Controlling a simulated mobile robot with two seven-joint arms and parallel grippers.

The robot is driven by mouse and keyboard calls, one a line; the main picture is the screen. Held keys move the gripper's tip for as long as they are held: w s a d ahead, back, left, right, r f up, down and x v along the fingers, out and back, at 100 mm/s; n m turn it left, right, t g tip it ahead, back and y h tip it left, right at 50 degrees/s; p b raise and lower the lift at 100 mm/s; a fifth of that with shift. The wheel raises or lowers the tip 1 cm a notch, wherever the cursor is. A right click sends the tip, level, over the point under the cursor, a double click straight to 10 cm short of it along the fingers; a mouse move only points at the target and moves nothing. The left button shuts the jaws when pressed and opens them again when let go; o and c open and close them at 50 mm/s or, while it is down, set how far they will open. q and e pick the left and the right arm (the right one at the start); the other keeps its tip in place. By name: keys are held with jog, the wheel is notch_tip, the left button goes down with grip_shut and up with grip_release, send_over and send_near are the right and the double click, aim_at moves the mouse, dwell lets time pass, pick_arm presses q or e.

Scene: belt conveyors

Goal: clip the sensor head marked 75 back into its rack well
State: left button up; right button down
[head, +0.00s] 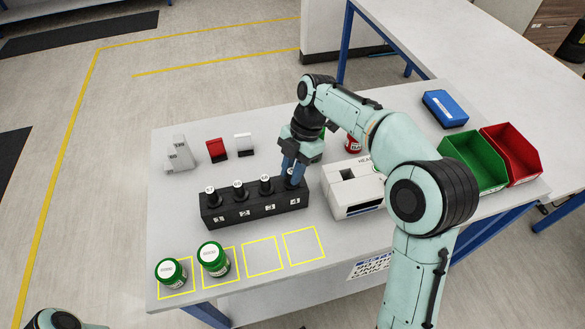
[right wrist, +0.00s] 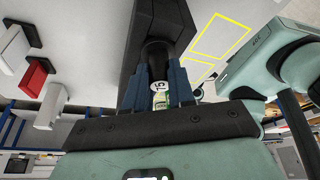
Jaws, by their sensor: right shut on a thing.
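The black rack (head: 255,208) stands mid-table with several dark sensor heads in a row, each with a white top label. My right gripper (head: 292,172) points down at the rack's right end, its blue fingers shut on a sensor head. In the right wrist view the fingers (right wrist: 157,88) flank this dark head (right wrist: 156,62), whose white label reads 75. It lines up with the rack's rightmost well, close to the rack (right wrist: 168,20). My left gripper is out of view.
A white box-shaped device (head: 352,198) stands just right of the rack. Two green-lidded jars (head: 213,258) stand in yellow squares at the front left; two squares are empty. Red and white blocks (head: 216,150) are behind. Green (head: 474,165) and red (head: 515,152) bins stand at right.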

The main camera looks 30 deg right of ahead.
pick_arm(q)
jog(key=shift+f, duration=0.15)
pick_arm(e)
jog(key=shift+f, duration=0.25)
dwell(0.3)
jog(key=c, duration=0.9)
grip_release()
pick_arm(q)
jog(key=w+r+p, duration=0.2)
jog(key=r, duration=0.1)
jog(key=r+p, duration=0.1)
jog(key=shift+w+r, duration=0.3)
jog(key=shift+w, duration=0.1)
pick_arm(e)
jog(key=v, duration=1.3)
jog(key=shift+d+r, duration=0.1)
jog(key=shift+r, duration=0.15)
